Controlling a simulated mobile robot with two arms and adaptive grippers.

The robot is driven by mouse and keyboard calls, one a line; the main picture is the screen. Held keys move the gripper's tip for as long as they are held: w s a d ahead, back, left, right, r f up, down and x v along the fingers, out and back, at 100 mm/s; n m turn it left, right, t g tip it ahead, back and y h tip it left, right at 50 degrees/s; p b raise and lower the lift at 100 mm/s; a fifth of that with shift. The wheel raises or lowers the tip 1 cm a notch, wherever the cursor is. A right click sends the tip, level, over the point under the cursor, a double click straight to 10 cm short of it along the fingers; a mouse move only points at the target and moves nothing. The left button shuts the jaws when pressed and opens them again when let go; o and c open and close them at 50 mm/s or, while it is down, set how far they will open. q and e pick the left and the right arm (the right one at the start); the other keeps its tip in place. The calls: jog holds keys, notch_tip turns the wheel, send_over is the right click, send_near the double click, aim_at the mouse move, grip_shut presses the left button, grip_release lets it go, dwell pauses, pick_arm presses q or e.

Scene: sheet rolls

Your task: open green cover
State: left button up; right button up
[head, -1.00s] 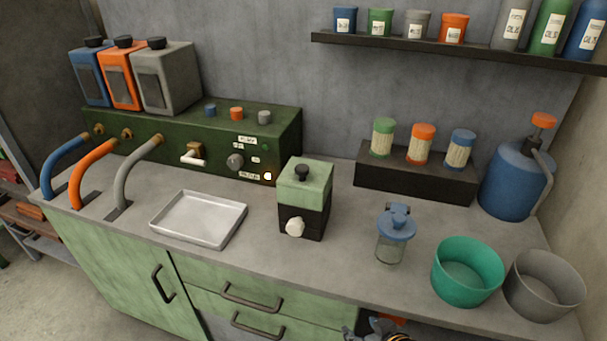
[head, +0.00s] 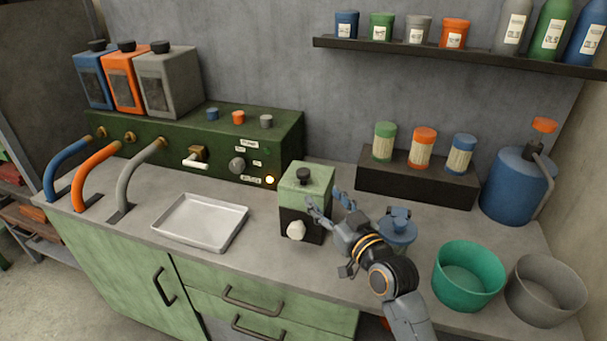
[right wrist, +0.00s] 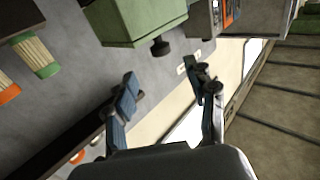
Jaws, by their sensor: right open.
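The green cover (head: 309,184) is the pale green top of a small box on the counter. My right gripper (head: 328,202) is open and empty at the right side of this box. One fingertip overlaps the box in the head view; I cannot tell whether it touches. My left gripper is not in view.
A green bowl (head: 468,276) and a grey bowl (head: 545,290) stand to the right. A metal tray (head: 200,222) lies left of the box. A dark rack (head: 416,187) with jars is behind.

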aim_at(303, 175)
jog(key=x, duration=1.1)
jog(key=shift+p, duration=0.3)
jog(key=shift+f, duration=0.1)
grip_shut()
